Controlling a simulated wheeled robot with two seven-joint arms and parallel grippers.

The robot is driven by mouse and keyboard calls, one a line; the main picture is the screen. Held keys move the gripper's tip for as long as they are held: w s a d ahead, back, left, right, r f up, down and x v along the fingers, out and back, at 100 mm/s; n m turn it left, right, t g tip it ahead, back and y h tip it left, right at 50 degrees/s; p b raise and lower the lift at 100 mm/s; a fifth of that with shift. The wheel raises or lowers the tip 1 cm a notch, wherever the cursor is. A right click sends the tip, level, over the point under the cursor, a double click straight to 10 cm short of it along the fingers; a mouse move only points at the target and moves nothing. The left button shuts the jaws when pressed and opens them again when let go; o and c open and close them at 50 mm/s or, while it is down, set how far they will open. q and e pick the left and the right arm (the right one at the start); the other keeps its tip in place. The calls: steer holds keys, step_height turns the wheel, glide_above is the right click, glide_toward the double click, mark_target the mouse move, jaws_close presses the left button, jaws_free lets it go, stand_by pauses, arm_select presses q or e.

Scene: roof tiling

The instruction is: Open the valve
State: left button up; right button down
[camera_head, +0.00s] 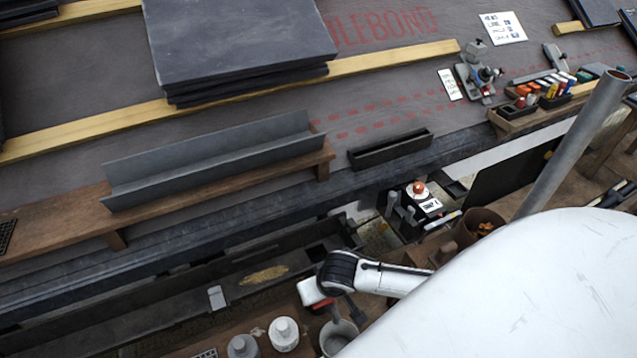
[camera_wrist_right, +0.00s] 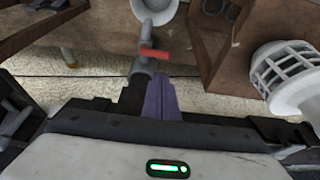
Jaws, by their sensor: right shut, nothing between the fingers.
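The valve shows in the right wrist view as a grey pipe fitting with a red lever handle (camera_wrist_right: 155,53). The lever lies across the picture, pointing right from the pipe. A pale round funnel-like end (camera_wrist_right: 155,10) sits above it. My right gripper (camera_wrist_right: 148,92) is shut and empty, its dark and purple fingers just below the valve in that view. A gap or contact with the fitting is hard to judge. My left gripper is in neither view.
In the right wrist view a white caged object (camera_wrist_right: 285,75) and a wooden box (camera_wrist_right: 230,45) stand on the right. In the head view, slates (camera_head: 235,40) lie on the roof, a grey gutter piece (camera_head: 210,160) rests on a plank, and white pots (camera_head: 284,333) stand low.

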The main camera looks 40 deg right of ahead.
mark_target(323, 304)
arm_select(q)
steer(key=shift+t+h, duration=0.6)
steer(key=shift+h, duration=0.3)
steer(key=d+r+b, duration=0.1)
steer(key=b, duration=0.1)
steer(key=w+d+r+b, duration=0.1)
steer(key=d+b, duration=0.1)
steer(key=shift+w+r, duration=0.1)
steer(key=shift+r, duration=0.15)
arm_select(e)
steer(key=x, duration=0.8)
steer(key=shift+w+f, duration=0.15)
steer(key=shift+f, duration=0.1)
